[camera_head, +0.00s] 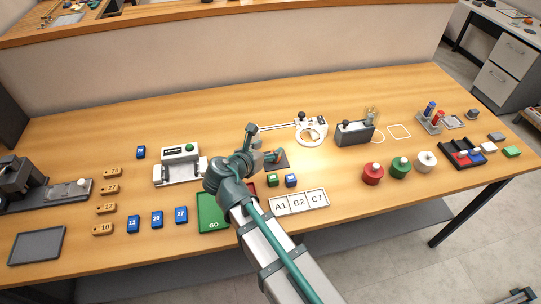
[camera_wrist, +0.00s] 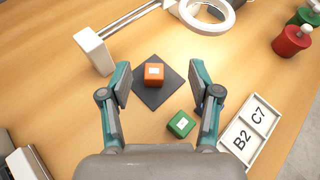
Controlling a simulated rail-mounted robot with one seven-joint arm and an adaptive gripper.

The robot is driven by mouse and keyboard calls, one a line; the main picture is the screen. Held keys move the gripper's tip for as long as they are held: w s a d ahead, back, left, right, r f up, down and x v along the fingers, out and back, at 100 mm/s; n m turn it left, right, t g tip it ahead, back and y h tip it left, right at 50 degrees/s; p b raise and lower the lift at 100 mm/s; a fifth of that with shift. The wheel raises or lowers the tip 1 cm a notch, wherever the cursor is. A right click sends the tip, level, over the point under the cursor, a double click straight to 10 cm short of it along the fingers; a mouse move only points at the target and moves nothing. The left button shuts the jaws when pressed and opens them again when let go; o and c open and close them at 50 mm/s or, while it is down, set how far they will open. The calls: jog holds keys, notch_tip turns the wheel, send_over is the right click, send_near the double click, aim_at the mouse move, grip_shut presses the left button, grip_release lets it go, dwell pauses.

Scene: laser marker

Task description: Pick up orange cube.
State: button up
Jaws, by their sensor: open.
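The orange cube (camera_wrist: 154,75) sits on a dark square pad (camera_wrist: 158,97) in the wrist view, with a pale label on its top. In the head view the orange cube (camera_head: 270,157) shows only partly beside my arm. My gripper (camera_wrist: 160,78) is open and empty. Its two teal fingers are to the left and right of the orange cube in the picture, above the table and apart from the cube. In the head view my gripper (camera_head: 277,154) is largely hidden by the wrist.
A green cube (camera_wrist: 180,124) is near the right finger, and a blue cube (camera_head: 291,180) is beside it. A labelled tray (camera_head: 318,206) lies nearer the front. A ring lamp (camera_wrist: 222,28) stands behind the pad, with its white base (camera_wrist: 94,52) to the left.

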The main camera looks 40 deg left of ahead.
jog(key=shift+m, duration=0.5)
jog(key=s+f+p, duration=0.1)
jog(key=s+f, duration=0.3)
jog(key=shift+s+a+f+p, duration=0.1)
jog(key=shift+s+f+p, duration=0.1)
jog(key=shift+p, duration=0.1)
jog(key=p+x, duration=0.1)
jog(key=x, duration=0.4)
jog(key=shift+w+a, duration=0.1)
jog(key=shift+w, duration=0.15)
jog(key=x, duration=0.1)
jog(key=p+x, duration=0.1)
jog(key=x, duration=0.1)
jog(key=p+x, duration=0.1)
jog(key=shift+w+r, duration=0.2)
jog(key=shift+w, duration=0.1)
jog(key=shift+w+f+p, duration=0.25)
jog(key=shift+w+p, duration=0.05)
jog(key=shift+w, duration=0.05)
jog(key=c, duration=1)
jog(key=shift+r, duration=0.2)
